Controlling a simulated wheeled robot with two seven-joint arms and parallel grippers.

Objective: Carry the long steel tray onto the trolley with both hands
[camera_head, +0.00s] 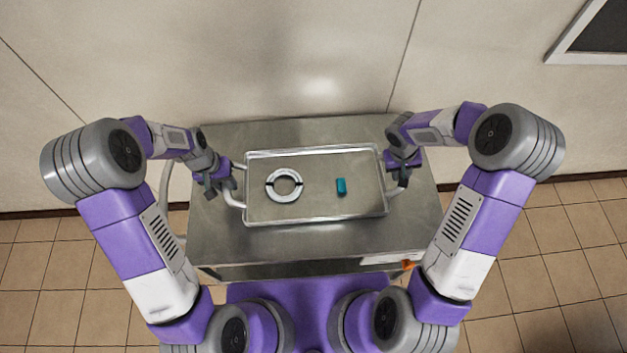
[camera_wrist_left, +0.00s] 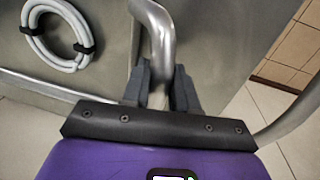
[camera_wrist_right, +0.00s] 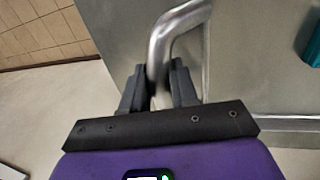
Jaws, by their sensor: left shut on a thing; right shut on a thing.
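The long steel tray (camera_head: 315,207) is a shallow rectangle with a raised rim and a bent tube handle at each short end. It looks level over the steel top; I cannot tell whether it touches it. A pale coiled tube (camera_head: 284,199) with dark clips and a teal block (camera_head: 341,186) lie in it. My left gripper (camera_head: 226,188) is shut on the left handle, which shows between its fingers in the left wrist view (camera_wrist_left: 160,85). My right gripper (camera_head: 403,176) is shut on the right handle, seen in the right wrist view (camera_wrist_right: 158,85).
Under the tray is a steel-topped unit (camera_head: 300,243), with bare top behind and in front of the tray. A pale tube rail stands at its left side. A small orange item (camera_head: 408,264) shows at the front right edge. A wall (camera_head: 220,60) rises behind; tiled floor lies either side.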

